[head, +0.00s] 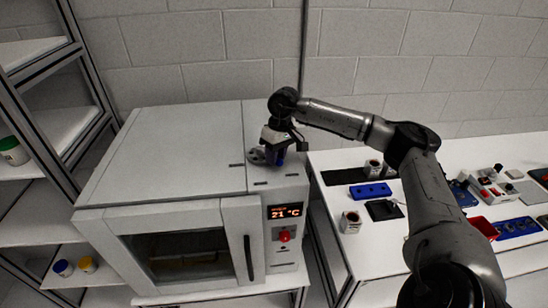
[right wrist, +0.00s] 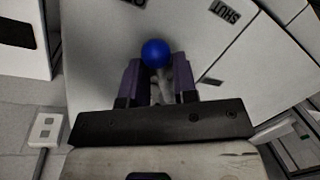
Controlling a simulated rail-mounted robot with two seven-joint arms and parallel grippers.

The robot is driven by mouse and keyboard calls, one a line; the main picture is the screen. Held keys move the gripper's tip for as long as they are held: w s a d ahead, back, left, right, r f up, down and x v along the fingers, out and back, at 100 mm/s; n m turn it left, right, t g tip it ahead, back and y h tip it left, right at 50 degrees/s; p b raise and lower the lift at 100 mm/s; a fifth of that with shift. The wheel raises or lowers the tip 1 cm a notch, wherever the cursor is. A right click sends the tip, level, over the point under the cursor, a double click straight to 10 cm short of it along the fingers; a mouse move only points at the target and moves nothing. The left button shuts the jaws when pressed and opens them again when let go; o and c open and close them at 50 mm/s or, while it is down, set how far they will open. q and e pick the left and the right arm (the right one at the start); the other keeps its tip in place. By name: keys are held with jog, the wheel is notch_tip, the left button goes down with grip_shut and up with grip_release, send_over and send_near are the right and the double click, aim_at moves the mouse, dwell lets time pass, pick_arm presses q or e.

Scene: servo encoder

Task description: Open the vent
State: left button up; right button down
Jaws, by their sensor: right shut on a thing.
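The vent's lever shows in the right wrist view as a pale metal stem (right wrist: 160,88) with a round blue knob (right wrist: 155,54) at its end. My right gripper (right wrist: 156,80) is shut on this lever, with a purple finger on each side of it. In the head view the right gripper (head: 280,150) points down onto the top of the grey oven (head: 180,150), beside a round grey vent fitting (head: 257,156). The gripper partly hides the vent there. A label reading SHUT (right wrist: 224,14) lies on the oven top, to the right of the knob in the wrist view. My left gripper is not in view.
The oven front has a display (head: 285,211) reading 21 °C, a red knob (head: 284,236) and a dark door handle (head: 248,258). A white table (head: 335,225) with mugs and blue parts stands at the right. A shelf rack (head: 45,210) stands at the left.

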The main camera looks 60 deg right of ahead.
dwell(0.3)
jog(key=c, duration=0.9)
grip_release()
jog(key=shift+r, duration=0.1)
jog(key=shift+d+r, duration=0.1)
jog(key=shift+r, duration=0.2)
jog(key=shift+s+d+r+p, duration=0.15)
jog(key=shift+d+r+p, duration=0.2)
jog(key=shift+r, duration=1.75)
jog(key=shift+s+d+r+p, duration=0.15)
jog(key=shift+d+r+p, duration=0.25)
jog(key=shift+r, duration=1.75)
jog(key=shift+s+d+r+p, duration=0.2)
jog(key=shift+d+r, duration=0.25)
jog(key=shift+r, duration=1.65)
